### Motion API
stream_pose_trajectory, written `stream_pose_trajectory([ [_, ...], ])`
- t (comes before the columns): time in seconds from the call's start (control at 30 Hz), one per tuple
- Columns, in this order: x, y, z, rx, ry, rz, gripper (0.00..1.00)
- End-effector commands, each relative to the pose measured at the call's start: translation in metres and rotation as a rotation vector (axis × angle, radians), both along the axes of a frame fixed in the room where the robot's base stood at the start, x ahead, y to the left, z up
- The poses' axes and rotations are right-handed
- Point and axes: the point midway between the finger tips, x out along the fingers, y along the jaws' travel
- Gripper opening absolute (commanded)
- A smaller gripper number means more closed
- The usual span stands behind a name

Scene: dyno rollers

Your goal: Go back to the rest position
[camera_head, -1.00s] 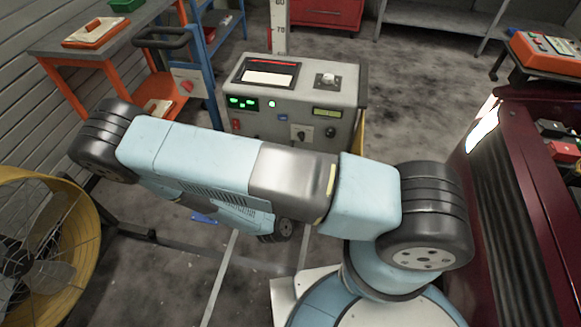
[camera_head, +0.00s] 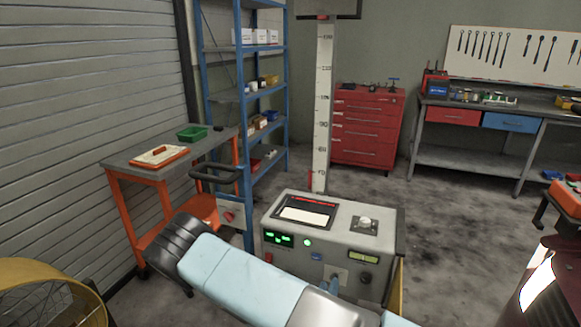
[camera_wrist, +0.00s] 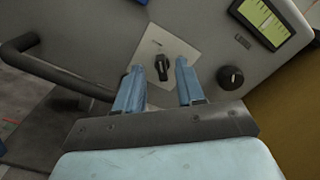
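My gripper (camera_wrist: 159,66) shows in the wrist view with its two blue fingers apart and nothing held between them. It faces the front panel of a grey console (camera_wrist: 90,35). A black selector knob (camera_wrist: 162,68) on a pale plate appears between the fingertips. I cannot tell how far the tips are from the panel. In the head view the console (camera_head: 390,230) stands behind my arm, which crosses the bottom of the picture. The gripper is mostly hidden there.
A round black knob (camera_wrist: 230,77) and a lit green display (camera_wrist: 262,20) sit to the right on the panel. An orange cart (camera_head: 120,168) and blue shelf (camera_head: 246,98) stand at the left. A yellow fan (camera_head: 45,270) is at lower left. Floor right of the console is open.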

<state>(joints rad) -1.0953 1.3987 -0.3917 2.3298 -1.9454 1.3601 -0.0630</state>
Motion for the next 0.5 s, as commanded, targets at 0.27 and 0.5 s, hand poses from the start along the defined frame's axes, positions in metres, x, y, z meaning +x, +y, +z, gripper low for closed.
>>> stream_pose_trajectory([
  [0.27,0.026,-0.010,0.000,0.000,-0.001,-0.002,0.38],
  [0.5,0.031,-0.011,0.000,0.000,0.000,0.000,0.38],
])
